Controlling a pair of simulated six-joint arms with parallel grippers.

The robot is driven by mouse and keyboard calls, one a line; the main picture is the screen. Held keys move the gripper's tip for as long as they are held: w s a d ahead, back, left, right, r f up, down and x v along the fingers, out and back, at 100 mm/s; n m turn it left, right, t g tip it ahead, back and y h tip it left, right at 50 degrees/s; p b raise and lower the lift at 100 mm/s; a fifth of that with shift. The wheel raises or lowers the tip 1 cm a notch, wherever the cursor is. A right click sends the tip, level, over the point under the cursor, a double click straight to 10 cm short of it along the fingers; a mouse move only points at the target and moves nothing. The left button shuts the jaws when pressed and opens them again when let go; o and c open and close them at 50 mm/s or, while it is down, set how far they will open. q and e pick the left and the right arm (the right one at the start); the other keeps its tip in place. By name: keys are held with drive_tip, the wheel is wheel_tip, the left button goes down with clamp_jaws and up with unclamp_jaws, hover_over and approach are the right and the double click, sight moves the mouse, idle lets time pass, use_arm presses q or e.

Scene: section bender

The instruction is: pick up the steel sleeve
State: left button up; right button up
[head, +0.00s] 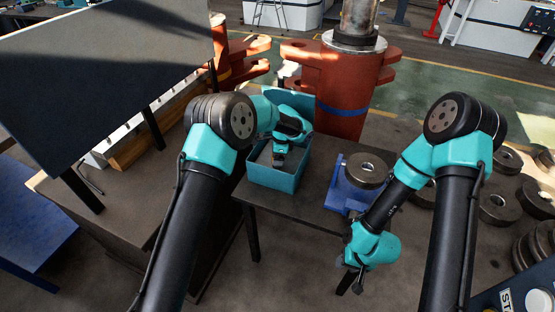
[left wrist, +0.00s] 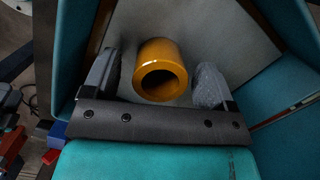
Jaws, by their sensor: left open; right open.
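A short hollow sleeve (left wrist: 161,68), orange-yellow in colour, lies in the teal bin (head: 273,177) with its open end facing the left wrist camera. The bin's walls and pale floor also show in the left wrist view (left wrist: 285,93). My left gripper (head: 279,160) reaches down into the bin. Its two grey fingers (left wrist: 158,72) are apart, one on each side of the sleeve, with a visible gap on both sides. In the head view the sleeve is hidden by my gripper. My right gripper (head: 349,283) is open and empty, low in front of the table.
The bin stands on a dark table (head: 300,212). A blue fixture (head: 343,196) holding a dark steel ring (head: 367,168) is right of it. A red machine column (head: 345,90) stands behind. Several steel rings (head: 498,208) lie at right. A large dark panel (head: 110,65) fills the upper left.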

use_arm(q)
drive_tip(key=shift+c, duration=0.2)
idle(0.3)
drive_tip(key=c, duration=1.2)
drive_tip(key=shift+c, duration=0.2)
drive_tip(key=shift+r, duration=0.1)
wheel_tip(320, 180, up, 10)
drive_tip(key=shift+f, duration=0.1)
